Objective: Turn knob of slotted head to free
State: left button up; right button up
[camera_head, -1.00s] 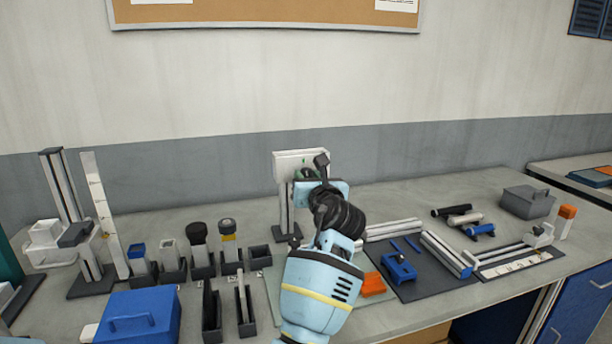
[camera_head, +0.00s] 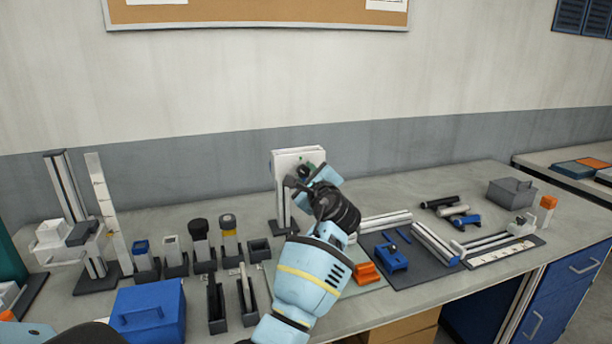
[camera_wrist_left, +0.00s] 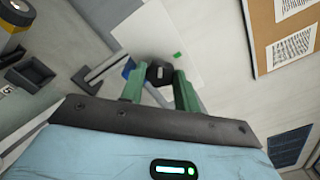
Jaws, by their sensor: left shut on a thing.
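The slotted head is an upright white plate (camera_head: 287,162) on a dark stand in the middle of the bench. It also shows in the left wrist view (camera_wrist_left: 185,28). Its round black knob (camera_wrist_left: 160,71) has a pale slot mark across its face, and a small green mark (camera_wrist_left: 178,56) is on the plate beside it. My left gripper (camera_wrist_left: 157,80), with green fingers, is shut on the knob, one finger on each side. In the head view my left gripper (camera_head: 305,175) is tilted before the plate and partly hides the knob. My right gripper is not seen.
A blue box (camera_head: 146,312) and several small dark bins stand left of the arm. To the right, a dark mat (camera_head: 420,272) holds white rails and a blue part. An orange piece (camera_head: 366,273) lies close to my left arm. The wall is behind.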

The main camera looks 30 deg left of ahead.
pick_arm(q)
jog(key=n, duration=0.5)
jog(key=shift+f+n, duration=0.1)
jog(key=shift+n, duration=0.2)
jog(key=n+b, duration=0.2)
jog(key=n, duration=0.4)
jog(key=shift+f, duration=0.1)
jog(key=n+b, duration=0.1)
jog(key=n, duration=0.4)
jog(key=n+b, duration=0.1)
jog(key=n, duration=0.1)
jog(key=shift+n, duration=0.3)
jog(key=n+b, duration=0.1)
jog(key=n, duration=0.1)
jog(key=shift+n+b, duration=0.9)
jog(key=shift+n, duration=0.9)
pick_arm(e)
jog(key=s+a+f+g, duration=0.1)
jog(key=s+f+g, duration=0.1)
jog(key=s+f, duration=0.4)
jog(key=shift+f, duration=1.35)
pick_arm(q)
jog(key=shift+r, duration=0.2)
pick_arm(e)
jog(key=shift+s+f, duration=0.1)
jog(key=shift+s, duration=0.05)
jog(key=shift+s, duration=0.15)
